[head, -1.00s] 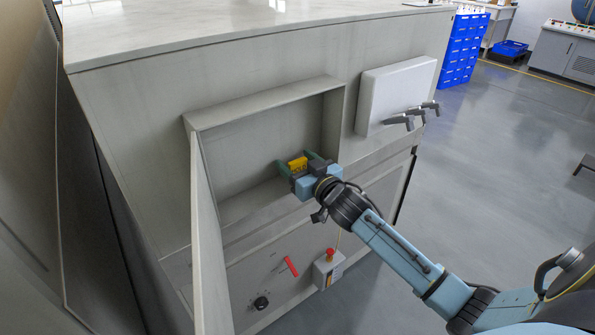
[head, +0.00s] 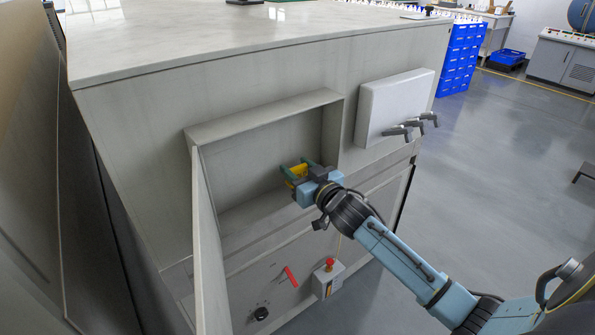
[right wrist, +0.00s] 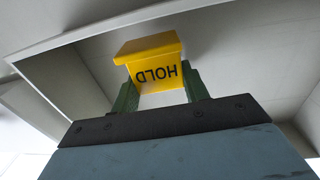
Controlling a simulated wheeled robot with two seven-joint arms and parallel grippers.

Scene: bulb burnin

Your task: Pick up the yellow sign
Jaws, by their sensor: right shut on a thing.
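The yellow sign (head: 299,171) is between the fingers of my right gripper (head: 297,168), at the open recess in the cabinet's front. In the right wrist view the sign (right wrist: 152,62) shows the word HOLD upside down. The green fingers of my right gripper (right wrist: 158,95) are shut on it, one at each side. A pale gap shows under the sign, between the fingers. My left gripper is not in view.
The open recess (head: 255,160) has a door (head: 205,240) swung out on its left. A white box with grey levers (head: 395,108) is right of it. Below are a red handle (head: 290,277), a black knob (head: 261,313) and a red-button box (head: 328,280). Open floor lies right.

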